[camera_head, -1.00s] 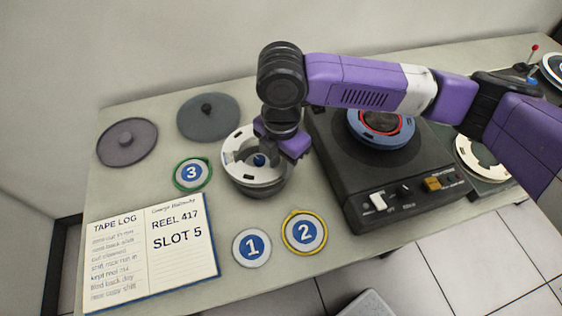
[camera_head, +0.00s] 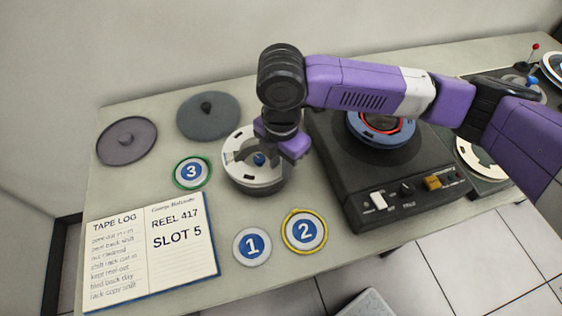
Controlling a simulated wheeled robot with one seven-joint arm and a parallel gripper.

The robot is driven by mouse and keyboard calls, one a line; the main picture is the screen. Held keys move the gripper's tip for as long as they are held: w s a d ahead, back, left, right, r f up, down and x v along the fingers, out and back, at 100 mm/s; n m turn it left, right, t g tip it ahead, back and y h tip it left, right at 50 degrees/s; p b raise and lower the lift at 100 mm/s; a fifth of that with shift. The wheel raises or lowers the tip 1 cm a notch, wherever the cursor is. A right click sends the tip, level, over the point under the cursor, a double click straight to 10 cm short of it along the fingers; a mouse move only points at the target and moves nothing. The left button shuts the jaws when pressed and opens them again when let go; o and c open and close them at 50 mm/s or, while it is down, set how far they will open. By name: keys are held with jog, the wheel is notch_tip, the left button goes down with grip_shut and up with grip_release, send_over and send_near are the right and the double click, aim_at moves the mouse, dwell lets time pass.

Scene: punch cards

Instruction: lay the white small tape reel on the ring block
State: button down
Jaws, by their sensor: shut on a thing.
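A white round reel (camera_head: 238,172) with dark slots and a blue hub is at the middle left of the table, on top of a dark grey round base (camera_head: 262,192). My gripper (camera_head: 261,157) points down over it, shut on the reel at its blue hub. The fingers and wrist hide the reel's far right part. I cannot tell whether the reel touches the base beneath. I cannot tell for sure which thing is the ring block. A white ring (camera_head: 474,157) lies on a dark block at the right, partly behind my arm.
A black tape machine (camera_head: 352,185) carrying a blue reel (camera_head: 372,138) stands just right of my gripper. Two grey lids (camera_head: 127,140) (camera_head: 209,116) lie at the back left. Discs 1 (camera_head: 252,246), 2 (camera_head: 305,231) and 3 (camera_head: 192,172) and an open log book (camera_head: 150,252) lie nearby.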

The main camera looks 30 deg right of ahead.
jog(key=shift+f+b, duration=1.4)
jog(key=shift+f, duration=1.05)
dwell(0.7)
jog(key=c, duration=1.1)
grip_release()
jog(key=shift+c, duration=0.4)
jog(key=c, duration=0.3)
jog(key=shift+r+p, duration=3.8)
jog(key=shift+r, duration=0.75)
